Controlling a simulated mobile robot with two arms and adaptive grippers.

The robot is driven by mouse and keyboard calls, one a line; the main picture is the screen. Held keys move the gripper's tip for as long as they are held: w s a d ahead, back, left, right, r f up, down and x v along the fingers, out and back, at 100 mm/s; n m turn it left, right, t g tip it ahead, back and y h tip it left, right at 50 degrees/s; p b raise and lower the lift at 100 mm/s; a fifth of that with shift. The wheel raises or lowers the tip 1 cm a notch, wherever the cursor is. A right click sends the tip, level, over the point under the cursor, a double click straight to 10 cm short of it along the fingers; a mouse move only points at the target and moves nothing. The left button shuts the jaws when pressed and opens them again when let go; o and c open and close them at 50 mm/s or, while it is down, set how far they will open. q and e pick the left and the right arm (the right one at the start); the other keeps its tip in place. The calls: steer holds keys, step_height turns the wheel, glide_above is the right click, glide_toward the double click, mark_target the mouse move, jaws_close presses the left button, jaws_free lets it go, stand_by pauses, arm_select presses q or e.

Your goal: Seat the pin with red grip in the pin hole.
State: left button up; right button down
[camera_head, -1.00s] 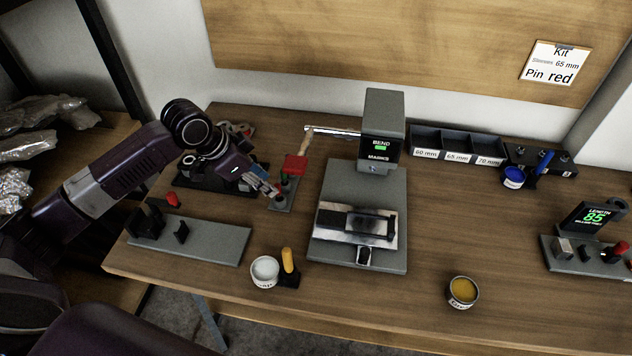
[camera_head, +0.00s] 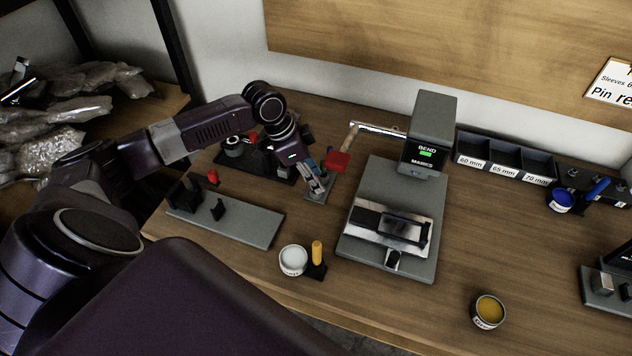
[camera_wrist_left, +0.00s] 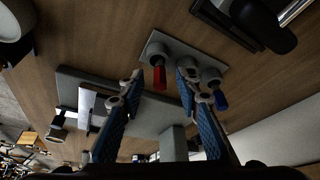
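The pin with red grip (camera_wrist_left: 159,76) stands in a round holder on a small grey rack (camera_wrist_left: 155,42) in the left wrist view. A blue-gripped pin (camera_wrist_left: 220,100) stands in another holder of that rack. My left gripper (camera_wrist_left: 160,80) is open, its blue-padded fingers on either side of the red grip with gaps visible. The right-hand finger covers part of the middle holder. In the head view my left gripper (camera_head: 318,186) points down at the rack and hides most of it. My right gripper is not in view. I cannot tell which opening is the pin hole.
A grey fixture (camera_head: 240,225) lies to the left. A white tin (camera_head: 293,261) and yellow-handled tool (camera_head: 317,252) stand in front.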

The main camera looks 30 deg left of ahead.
arm_select(q)
jaws_close()
steer(key=shift+r, duration=0.15)
stand_by(0.4)
